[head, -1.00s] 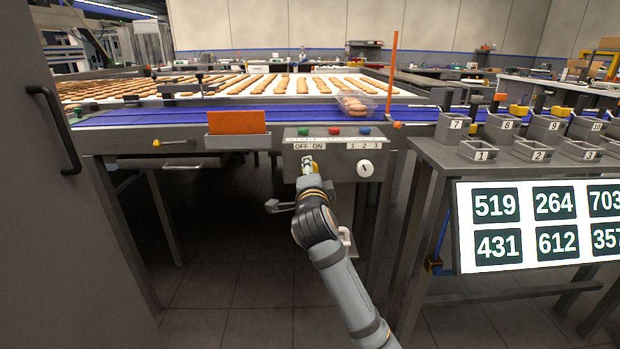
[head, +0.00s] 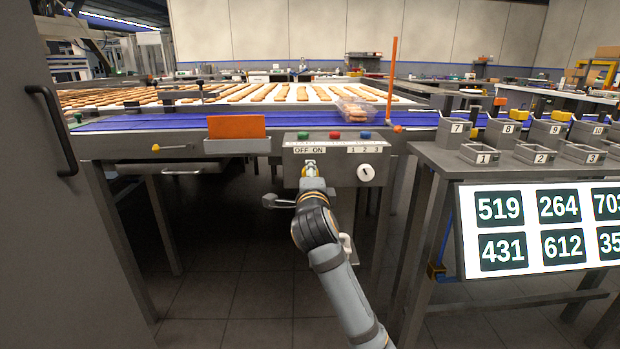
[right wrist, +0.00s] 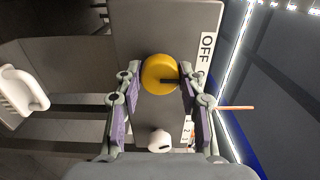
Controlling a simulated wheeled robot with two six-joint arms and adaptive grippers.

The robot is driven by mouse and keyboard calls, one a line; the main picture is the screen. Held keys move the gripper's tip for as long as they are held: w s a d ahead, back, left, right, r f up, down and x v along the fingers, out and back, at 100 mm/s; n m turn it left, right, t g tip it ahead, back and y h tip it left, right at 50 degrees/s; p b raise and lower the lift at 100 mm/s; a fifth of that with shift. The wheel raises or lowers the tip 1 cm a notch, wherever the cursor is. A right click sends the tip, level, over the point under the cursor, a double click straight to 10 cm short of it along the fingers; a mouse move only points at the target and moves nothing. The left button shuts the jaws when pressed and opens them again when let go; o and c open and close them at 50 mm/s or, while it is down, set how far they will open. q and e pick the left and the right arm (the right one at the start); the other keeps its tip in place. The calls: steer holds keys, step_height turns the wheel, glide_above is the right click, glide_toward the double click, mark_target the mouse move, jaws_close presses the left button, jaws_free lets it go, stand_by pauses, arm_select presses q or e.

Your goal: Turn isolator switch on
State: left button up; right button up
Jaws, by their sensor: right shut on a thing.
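The isolator switch is a yellow round knob (right wrist: 157,72) on a grey control box (head: 334,175), below an OFF ON label (head: 310,149). The OFF label also shows in the right wrist view (right wrist: 207,47); ON is hidden there. A dark pointer mark on the knob faces right in that view, towards the label side. My right gripper (right wrist: 158,80) is shut on the knob, one finger on each side. In the head view the gripper (head: 311,172) covers most of the knob. My left gripper is not in view.
A white selector knob (head: 366,173) sits right of the switch, with green, red and blue buttons on top of the box. A blue conveyor (head: 170,122) runs behind. A grey cabinet (head: 50,220) stands at left, numbered bins (head: 483,153) at right.

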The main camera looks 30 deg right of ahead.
steer(key=shift+f, duration=0.1)
steer(key=o, duration=1.2)
steer(key=shift+v, duration=3.8)
